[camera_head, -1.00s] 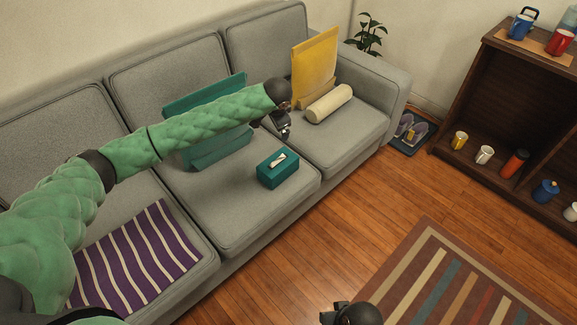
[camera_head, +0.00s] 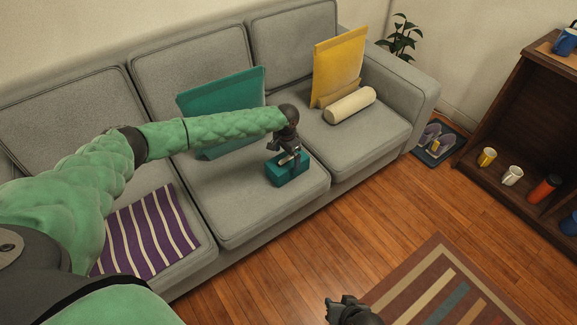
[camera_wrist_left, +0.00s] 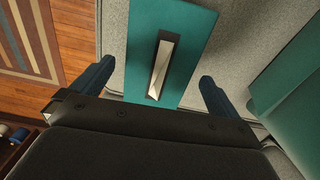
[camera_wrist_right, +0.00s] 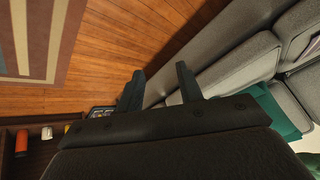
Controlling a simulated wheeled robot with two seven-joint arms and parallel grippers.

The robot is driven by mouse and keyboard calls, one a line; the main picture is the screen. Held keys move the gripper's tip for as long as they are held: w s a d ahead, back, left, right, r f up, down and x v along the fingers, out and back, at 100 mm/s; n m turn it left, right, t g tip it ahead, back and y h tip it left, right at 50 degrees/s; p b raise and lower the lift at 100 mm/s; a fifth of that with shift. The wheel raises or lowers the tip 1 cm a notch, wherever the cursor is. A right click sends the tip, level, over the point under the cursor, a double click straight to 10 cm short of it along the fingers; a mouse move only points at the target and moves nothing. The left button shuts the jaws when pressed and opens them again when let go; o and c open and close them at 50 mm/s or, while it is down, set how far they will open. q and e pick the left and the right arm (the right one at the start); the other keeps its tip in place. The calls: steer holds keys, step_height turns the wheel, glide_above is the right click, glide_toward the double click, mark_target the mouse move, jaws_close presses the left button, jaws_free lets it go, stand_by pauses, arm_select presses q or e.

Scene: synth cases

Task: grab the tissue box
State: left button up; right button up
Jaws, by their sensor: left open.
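The teal tissue box (camera_head: 290,174) sits on the middle seat of the grey sofa, near its front edge. A white tissue (camera_wrist_left: 161,68) shows in the slot on its top. My left gripper (camera_head: 290,156) is just above the box and partly hides it. In the left wrist view the open fingers (camera_wrist_left: 155,85) lie on either side of the box, with a gap on the right; I cannot tell whether they touch it. My right gripper (camera_head: 338,303) is low over the wood floor, far from the box; its fingers (camera_wrist_right: 158,85) are apart and empty.
A teal cushion (camera_head: 222,95) leans on the backrest behind my left arm. A yellow cushion (camera_head: 340,62) and a cream bolster (camera_head: 350,105) are on the right seat. A striped purple blanket (camera_head: 148,232) lies on the left seat. A dark shelf (camera_head: 505,110) stands at right.

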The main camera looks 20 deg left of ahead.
mark_target(287, 159)
arm_select(q)
steer(key=shift+f, duration=0.7)
step_height(287, 159, down, 3)
steer(key=shift+w+d+f, duration=0.1)
steer(key=shift+w+f, duration=0.05)
steer(key=shift+f, duration=0.4)
arm_select(e)
steer(key=shift+s+r, duration=0.15)
steer(key=shift+r, duration=0.8)
arm_select(q)
steer(key=c, duration=0.9)
